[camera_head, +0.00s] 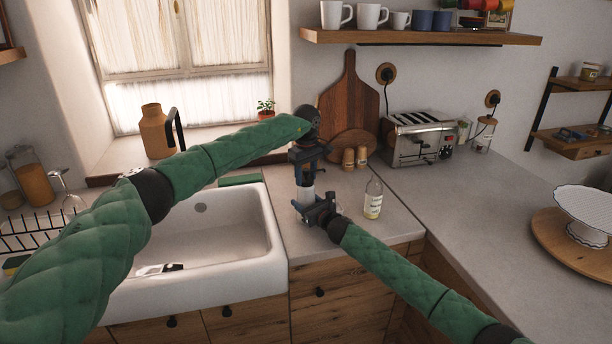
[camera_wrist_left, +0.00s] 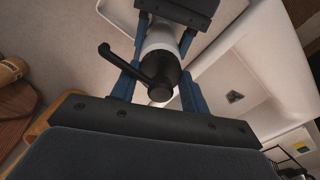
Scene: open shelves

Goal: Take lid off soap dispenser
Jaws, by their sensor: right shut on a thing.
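The soap dispenser (camera_head: 307,191) has a pale body and stands on the counter right of the sink. Its black pump lid (camera_wrist_left: 158,75) with a sideways spout is on top of the white body (camera_wrist_left: 161,38) in the left wrist view. My right gripper (camera_head: 316,210) is shut on the dispenser's body low down. It also shows at the top of the left wrist view (camera_wrist_left: 163,38). My left gripper (camera_head: 307,167) points down from above. Its blue fingers (camera_wrist_left: 158,88) are apart on either side of the lid, with gaps visible. The lid is mostly hidden in the head view.
A clear bottle (camera_head: 373,199) with a label stands close right of my grippers. Two wooden shakers (camera_head: 355,158), cutting boards (camera_head: 349,98) and a toaster (camera_head: 420,138) are behind. The white sink (camera_head: 220,240) is to the left. The counter to the right has free room.

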